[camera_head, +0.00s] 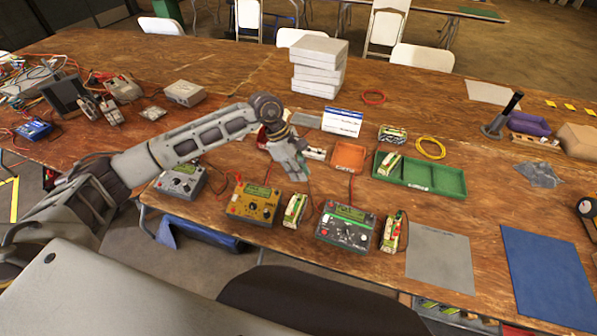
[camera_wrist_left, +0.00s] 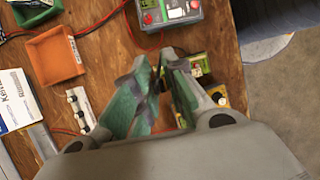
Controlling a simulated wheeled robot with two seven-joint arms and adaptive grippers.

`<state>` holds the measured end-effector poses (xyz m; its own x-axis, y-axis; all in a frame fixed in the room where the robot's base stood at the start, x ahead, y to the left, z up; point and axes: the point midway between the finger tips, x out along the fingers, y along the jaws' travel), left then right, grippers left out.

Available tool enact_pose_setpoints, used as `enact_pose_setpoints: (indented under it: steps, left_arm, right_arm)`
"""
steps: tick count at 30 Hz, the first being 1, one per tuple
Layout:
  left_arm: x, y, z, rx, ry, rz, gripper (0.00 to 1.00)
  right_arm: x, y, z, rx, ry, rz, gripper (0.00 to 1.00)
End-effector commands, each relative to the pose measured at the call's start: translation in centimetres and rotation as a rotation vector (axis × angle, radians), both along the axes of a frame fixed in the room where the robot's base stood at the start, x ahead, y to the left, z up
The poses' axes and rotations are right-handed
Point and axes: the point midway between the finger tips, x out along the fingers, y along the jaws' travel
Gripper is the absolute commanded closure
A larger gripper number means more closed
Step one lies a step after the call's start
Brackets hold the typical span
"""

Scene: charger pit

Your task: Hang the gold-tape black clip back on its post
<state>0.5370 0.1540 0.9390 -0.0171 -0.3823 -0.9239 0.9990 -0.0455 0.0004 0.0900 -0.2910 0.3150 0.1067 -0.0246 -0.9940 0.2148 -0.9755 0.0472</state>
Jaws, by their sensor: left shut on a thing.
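My left gripper (camera_head: 302,177) reaches down over the table, between the yellow charger (camera_head: 253,203) and the green-faced charger (camera_head: 346,227). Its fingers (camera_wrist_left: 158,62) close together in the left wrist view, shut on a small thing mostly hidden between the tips. The black clip and its gold tape cannot be made out clearly, and which post belongs to it cannot be told. A dark lead hangs near the fingertips in the head view. The green-faced charger also shows at the top of the left wrist view (camera_wrist_left: 172,12). My right gripper is not in view.
Battery packs (camera_head: 295,210) (camera_head: 393,232) stand beside the chargers. A grey charger (camera_head: 181,181) stands left. A grey mat (camera_head: 440,260) leaves free room at right.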

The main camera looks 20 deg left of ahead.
Motion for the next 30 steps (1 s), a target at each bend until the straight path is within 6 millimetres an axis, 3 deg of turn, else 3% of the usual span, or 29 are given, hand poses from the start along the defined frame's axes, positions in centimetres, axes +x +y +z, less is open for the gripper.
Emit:
enact_pose_setpoints:
  steps: [11, 30]
  left_arm:
    - [0.0, 0.7, 0.0, 0.001, 0.001, 0.002, 1.0]
    - [-0.1, 4.4, 0.0, 0.001, 0.001, 0.002, 1.0]
  right_arm:
    - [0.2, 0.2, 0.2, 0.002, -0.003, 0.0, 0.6]
    - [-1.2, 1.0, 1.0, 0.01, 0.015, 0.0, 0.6]
